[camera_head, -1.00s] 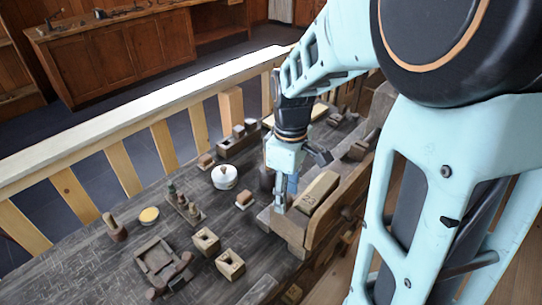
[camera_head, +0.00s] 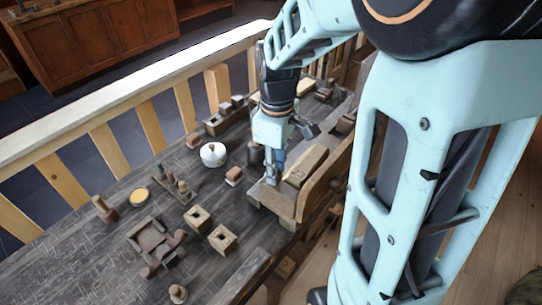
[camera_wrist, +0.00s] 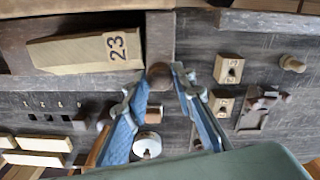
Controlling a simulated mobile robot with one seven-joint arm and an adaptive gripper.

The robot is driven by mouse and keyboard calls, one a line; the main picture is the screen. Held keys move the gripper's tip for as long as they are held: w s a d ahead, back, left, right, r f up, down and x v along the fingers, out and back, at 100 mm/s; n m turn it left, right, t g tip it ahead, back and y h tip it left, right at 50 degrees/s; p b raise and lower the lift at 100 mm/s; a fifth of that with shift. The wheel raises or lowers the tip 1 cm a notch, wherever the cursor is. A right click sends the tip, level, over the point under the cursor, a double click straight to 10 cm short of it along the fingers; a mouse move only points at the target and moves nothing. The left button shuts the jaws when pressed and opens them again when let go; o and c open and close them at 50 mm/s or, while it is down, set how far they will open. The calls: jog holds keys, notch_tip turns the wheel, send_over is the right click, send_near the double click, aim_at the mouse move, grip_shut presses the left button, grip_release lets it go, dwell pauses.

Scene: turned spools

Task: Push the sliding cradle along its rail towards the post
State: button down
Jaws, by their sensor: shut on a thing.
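My gripper (camera_head: 272,180) points down at the near end of a brown wooden fixture (camera_head: 283,207) along the bench's right edge. In the wrist view my gripper (camera_wrist: 160,78) has its blue fingers closed around a round brown knob (camera_wrist: 160,74). The knob is at the end of a brown crosspiece (camera_wrist: 160,35), which looks like part of the cradle. A pale block marked 23 (camera_head: 306,165) lies in the fixture beside the gripper; it also shows in the wrist view (camera_wrist: 90,50). I cannot clearly tell the rail or the post apart from the fixture.
A white lidded pot (camera_head: 213,155) stands left of the gripper. Two pale blocks with holes (camera_head: 198,218) (camera_head: 222,239), a brown tray-like piece (camera_head: 150,238) and a small peg (camera_head: 178,293) are nearer. A slatted railing (camera_head: 105,145) runs along the bench's far side.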

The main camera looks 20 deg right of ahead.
jog(key=w+d, duration=0.3)
jog(key=d, duration=0.1)
jog(key=w+d+p, duration=0.1)
jog(key=w+d, duration=0.2)
jog(key=d, duration=0.1)
jog(key=w+d+p, duration=0.1)
jog(key=w+d, duration=0.2)
jog(key=d, duration=0.1)
jog(key=shift+w+d, duration=0.1)
jog(key=shift+d, duration=0.25)
jog(key=shift+r, duration=0.1)
jog(key=c, duration=1.6)
grip_release()
notch_tip(320, 180, up, 12)
jog(key=shift+f, duration=0.1)
